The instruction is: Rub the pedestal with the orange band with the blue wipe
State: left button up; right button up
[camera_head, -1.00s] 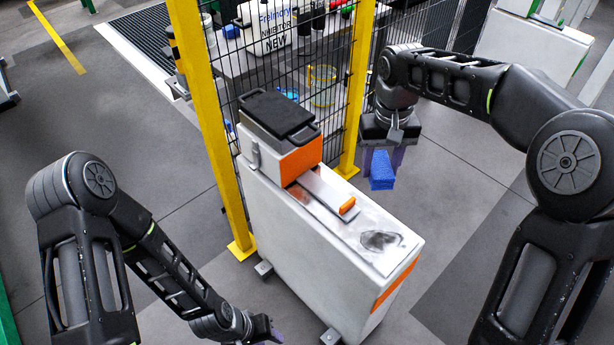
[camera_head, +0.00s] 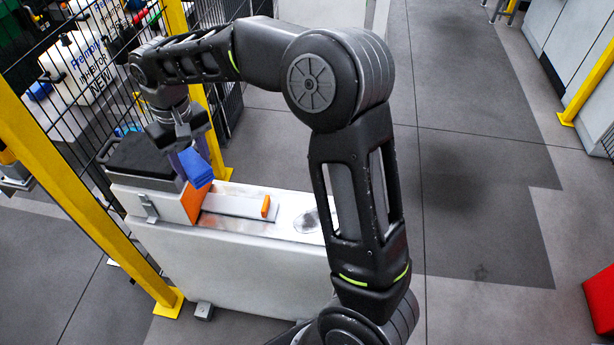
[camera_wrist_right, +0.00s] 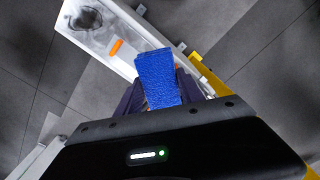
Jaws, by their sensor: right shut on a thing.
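The pedestal top also shows in the right wrist view (camera_wrist_right: 125,22), with the smudge at upper left. My right gripper (camera_head: 192,160) is shut on the blue wipe (camera_head: 198,170), held above the block's end of the pedestal. In the right wrist view the wipe (camera_wrist_right: 157,78) hangs between the fingers. My left gripper is out of view.
A yellow post (camera_head: 75,195) and black mesh fence run along the pedestal's left side. A cluttered table with a white canister (camera_head: 88,68) stands behind the mesh. The grey floor (camera_head: 480,200) to the right is open. A red object (camera_head: 600,300) sits at the right edge.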

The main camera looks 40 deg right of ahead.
jog(key=s+d+f+m+b, duration=0.3)
jog(key=s+d+f+m, duration=0.2)
jog(key=d+f+m, duration=0.3)
jog(key=s+d+f+m+b, duration=0.4)
jog(key=d+f+m, duration=0.5)
jog(key=d, duration=0.7)
jog(key=s+m, duration=0.1)
jog(key=m, duration=0.1)
jog(key=shift+d+m, duration=0.3)
jog(key=shift+d, duration=0.1)
jog(key=shift+b, duration=0.3)
